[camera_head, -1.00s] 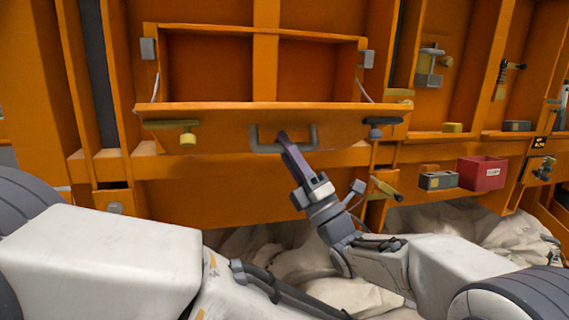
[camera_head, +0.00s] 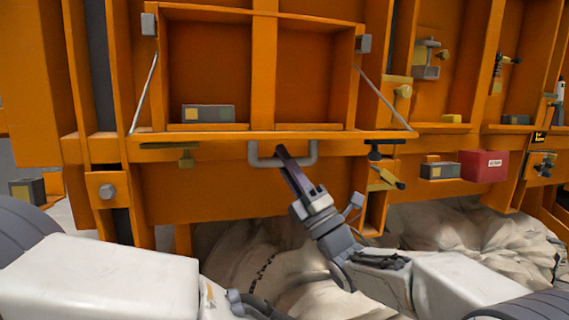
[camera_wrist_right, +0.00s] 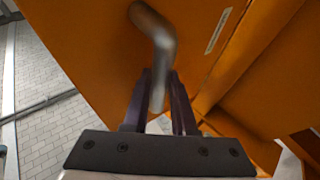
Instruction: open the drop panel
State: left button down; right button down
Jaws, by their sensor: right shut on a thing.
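The orange drop panel (camera_head: 215,152) is folded down and lies about level below its opening, seen edge-on in the head view. A stay on each side runs taut from the frame to its outer corners. A grey U-shaped handle (camera_head: 311,154) sits on its front edge. My right gripper (camera_head: 286,156) is shut on the handle. In the right wrist view the gripper's dark fingers (camera_wrist_right: 160,100) stand on both sides of the grey handle bar (camera_wrist_right: 157,40). My left gripper is not in view.
Inside the opening is a grey box (camera_head: 208,113). To the right, a red bin (camera_head: 482,166) and a small grey box (camera_head: 440,170) sit on a ledge. Pale sacking or sand lies below (camera_head: 450,225).

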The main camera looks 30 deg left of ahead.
jog(key=shift+d+r, duration=0.1)
jog(key=shift+r, duration=0.15)
jog(key=c, duration=0.7)
grip_release()
jog(key=shift+s, duration=0.1)
jog(key=shift+c, duration=0.2)
jog(key=w+p+v, duration=0.1)
jog(key=p+v, duration=0.1)
jog(key=v, duration=0.8)
jog(key=shift+s+f+p, duration=0.35)
jog(key=shift+s+f, duration=0.1)
jog(key=shift+d, duration=0.1)
